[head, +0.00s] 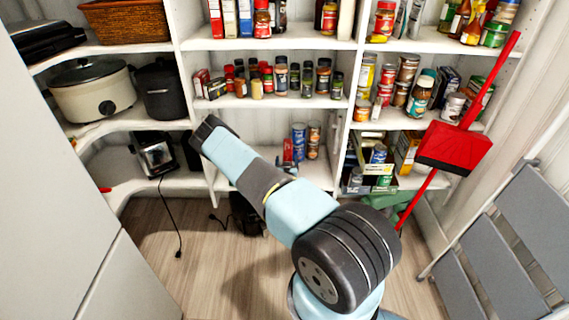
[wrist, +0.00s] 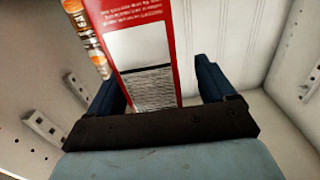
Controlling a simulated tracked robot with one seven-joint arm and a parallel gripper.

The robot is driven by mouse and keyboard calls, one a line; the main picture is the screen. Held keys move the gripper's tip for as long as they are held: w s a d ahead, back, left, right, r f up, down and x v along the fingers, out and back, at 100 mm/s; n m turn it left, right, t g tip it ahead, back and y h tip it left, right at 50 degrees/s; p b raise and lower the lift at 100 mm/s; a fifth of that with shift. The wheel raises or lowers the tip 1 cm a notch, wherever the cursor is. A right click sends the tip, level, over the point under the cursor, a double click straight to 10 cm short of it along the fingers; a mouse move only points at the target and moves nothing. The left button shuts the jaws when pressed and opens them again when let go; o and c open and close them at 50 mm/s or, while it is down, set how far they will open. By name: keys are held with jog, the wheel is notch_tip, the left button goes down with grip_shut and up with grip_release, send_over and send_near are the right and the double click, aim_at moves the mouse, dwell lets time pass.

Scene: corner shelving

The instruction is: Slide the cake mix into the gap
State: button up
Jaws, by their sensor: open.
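In the wrist view a red box with a white panel of print (wrist: 145,50), which appears to be the cake mix, stands between the fingers of my gripper (wrist: 158,82). The fingers are dark blue and open, one on each side of the box. I cannot tell whether either finger touches it. In the head view my gripper (head: 204,132) is at the left part of the lower shelving, below the spice shelf. The box cannot be made out there, and I cannot tell which gap is meant.
In the head view, spice jars (head: 268,78) fill the shelf above. Blue cans (head: 298,142) stand to the right, and a toaster (head: 155,152) is to the left.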

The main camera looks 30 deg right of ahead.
jog(key=v, duration=1.3)
jog(key=shift+s+a, duration=0.15)
jog(key=shift+s, duration=0.2)
